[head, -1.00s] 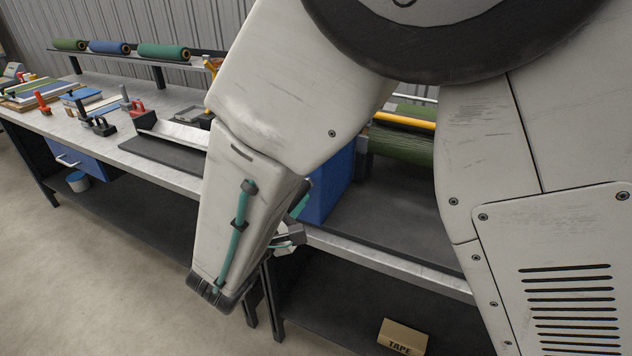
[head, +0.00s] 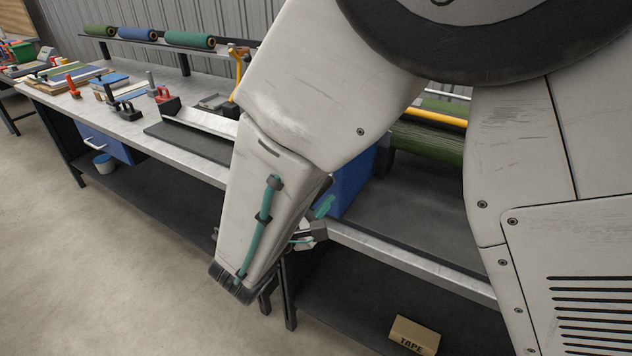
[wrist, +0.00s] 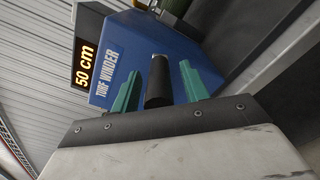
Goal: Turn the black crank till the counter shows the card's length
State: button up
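The blue turf winder (wrist: 150,45) fills the middle of the wrist view; part of its blue body (head: 357,183) shows behind my arm in the head view. Its lit counter (wrist: 87,64) reads 50 cm. The black crank grip (wrist: 158,82) points toward the wrist camera, between the two teal fingers of my gripper (wrist: 159,68). The fingers are open, with a gap visible on each side of the grip. In the head view my gripper (head: 322,208) is mostly hidden behind my forearm. I cannot make out the length card.
The long bench (head: 215,172) carries tools and a metal rail on its left. Several turf rolls (head: 137,33) lie on a back rack. A green roll (head: 425,142) lies beside the winder. A tape box (head: 413,336) is on the lower shelf. The floor (head: 120,270) at left is clear.

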jog(key=v, duration=0.7)
jog(key=shift+s+a, duration=0.2)
jog(key=shift+s, duration=0.15)
jog(key=s+d+r+m+g+h, duration=0.1)
jog(key=d+r+m+g, duration=0.2)
jog(key=d, duration=0.5)
jog(key=d+r+m+g+h, duration=0.1)
jog(key=d+m+g, duration=0.35)
jog(key=d, duration=0.25)
jog(key=s+d+r+m+g+h, duration=0.1)
jog(key=d+r+m+g, duration=0.1)
jog(key=d+g, duration=0.45)
jog(key=s+d+r+m+y, duration=0.3)
jog(key=s+d+m+y, duration=0.6)
jog(key=s+y, duration=0.3)
jog(key=shift+s+m, duration=0.75)
jog(key=shift+s, duration=0.15)
